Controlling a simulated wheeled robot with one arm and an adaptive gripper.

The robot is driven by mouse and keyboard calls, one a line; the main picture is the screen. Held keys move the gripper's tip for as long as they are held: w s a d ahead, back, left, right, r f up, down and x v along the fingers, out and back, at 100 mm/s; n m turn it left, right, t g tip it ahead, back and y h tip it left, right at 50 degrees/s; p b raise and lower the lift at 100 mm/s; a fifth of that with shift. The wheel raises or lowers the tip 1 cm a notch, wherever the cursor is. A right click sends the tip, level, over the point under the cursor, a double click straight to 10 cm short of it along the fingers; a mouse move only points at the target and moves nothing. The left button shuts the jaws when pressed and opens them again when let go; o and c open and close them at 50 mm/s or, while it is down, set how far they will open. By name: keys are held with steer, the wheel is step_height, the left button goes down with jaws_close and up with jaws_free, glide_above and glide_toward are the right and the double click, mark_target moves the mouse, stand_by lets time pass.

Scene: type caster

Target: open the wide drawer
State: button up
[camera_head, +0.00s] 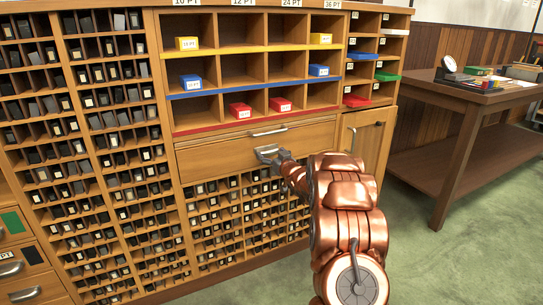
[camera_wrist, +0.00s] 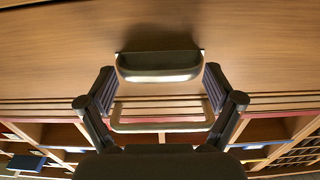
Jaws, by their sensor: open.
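The wide drawer (camera_head: 215,165) is a plain wooden front below the colored shelves, and it looks closed. Its cup-shaped metal pull (camera_head: 266,152) is at the middle of the front. In the wrist view the cup pull (camera_wrist: 160,66) lies between and just beyond my open gripper (camera_wrist: 158,85). One finger is on each side of it, and I cannot tell whether they touch it. In the head view my gripper (camera_head: 285,156) is right at the pull, partly hidden by my copper arm.
A thin bar handle (camera_head: 268,132) sits just above the drawer; it also shows in the wrist view (camera_wrist: 160,127). Small-compartment racks (camera_head: 220,220) lie below, a cupboard door (camera_head: 367,140) at right. A wooden table (camera_head: 470,95) stands farther right. Green floor is clear in front.

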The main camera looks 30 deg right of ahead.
steer(key=c, duration=1.5)
steer(key=shift+c, duration=0.2)
steer(key=shift+s+r, duration=0.1)
steer(key=shift+s, duration=0.05)
